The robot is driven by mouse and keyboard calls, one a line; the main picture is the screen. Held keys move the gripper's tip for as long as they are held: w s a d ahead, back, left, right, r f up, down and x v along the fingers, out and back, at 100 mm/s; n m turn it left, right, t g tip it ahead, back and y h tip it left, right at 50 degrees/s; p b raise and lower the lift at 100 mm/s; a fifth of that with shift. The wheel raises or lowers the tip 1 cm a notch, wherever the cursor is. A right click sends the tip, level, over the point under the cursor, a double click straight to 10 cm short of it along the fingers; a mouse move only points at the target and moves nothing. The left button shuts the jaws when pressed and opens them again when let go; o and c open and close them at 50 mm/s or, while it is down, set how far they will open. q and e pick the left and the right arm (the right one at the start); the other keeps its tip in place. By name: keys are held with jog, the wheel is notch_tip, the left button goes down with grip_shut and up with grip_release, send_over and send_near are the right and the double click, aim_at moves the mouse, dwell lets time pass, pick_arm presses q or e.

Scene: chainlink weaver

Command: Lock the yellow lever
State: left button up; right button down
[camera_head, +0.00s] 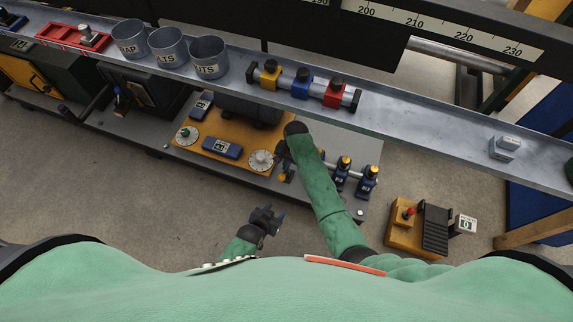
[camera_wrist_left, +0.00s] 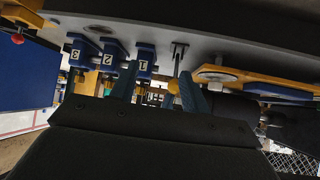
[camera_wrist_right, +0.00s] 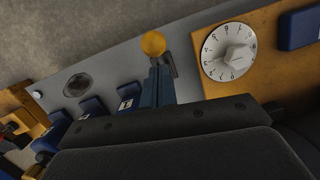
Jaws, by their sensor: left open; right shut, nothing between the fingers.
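The yellow lever's round knob (camera_wrist_right: 153,44) shows in the right wrist view, with a dark stem (camera_wrist_right: 167,62) beside it on the grey bench top. My right gripper (camera_wrist_right: 158,72) is shut and empty, its fingertips close to the knob; I cannot tell whether they touch. In the head view the right gripper (camera_head: 284,163) is at the bench's near edge, partly hidden by its own arm. My left gripper (camera_head: 267,216) is open and empty, below the bench edge. In the left wrist view the yellow knob (camera_wrist_left: 173,87) appears beyond its open fingers (camera_wrist_left: 158,76).
Blue numbered blocks (camera_head: 343,166) stand right of the right gripper. A wooden panel with a white dial (camera_head: 261,160) is to the left. A metal rail with yellow, blue and red clamps (camera_head: 302,84) runs above. Floor left of the left gripper is clear.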

pick_arm(q)
jog(key=s+d+r+n, duration=0.1)
jog(key=s+d+r, duration=0.15)
jog(key=s, duration=0.65)
notch_tip(320, 180, up, 16)
jog(key=a+n+g+p, duration=0.2)
jog(key=g, duration=0.1)
jog(key=shift+a+f+y, duration=0.15)
jog(key=shift+y, duration=0.15)
pick_arm(e)
jog(key=shift+s+a+f, duration=0.1)
jog(key=shift+s, duration=0.2)
pick_arm(q)
jog(key=shift+r+g+p, duration=0.3)
jog(key=shift+r+p, duration=0.1)
jog(key=shift+r, duration=0.75)
pick_arm(e)
jog(key=s+v, duration=0.1)
jog(key=v, duration=0.6)
jog(key=shift+w+r, duration=0.4)
jog(key=shift+r, duration=0.05)
pick_arm(q)
jog(key=shift+w, duration=0.1)
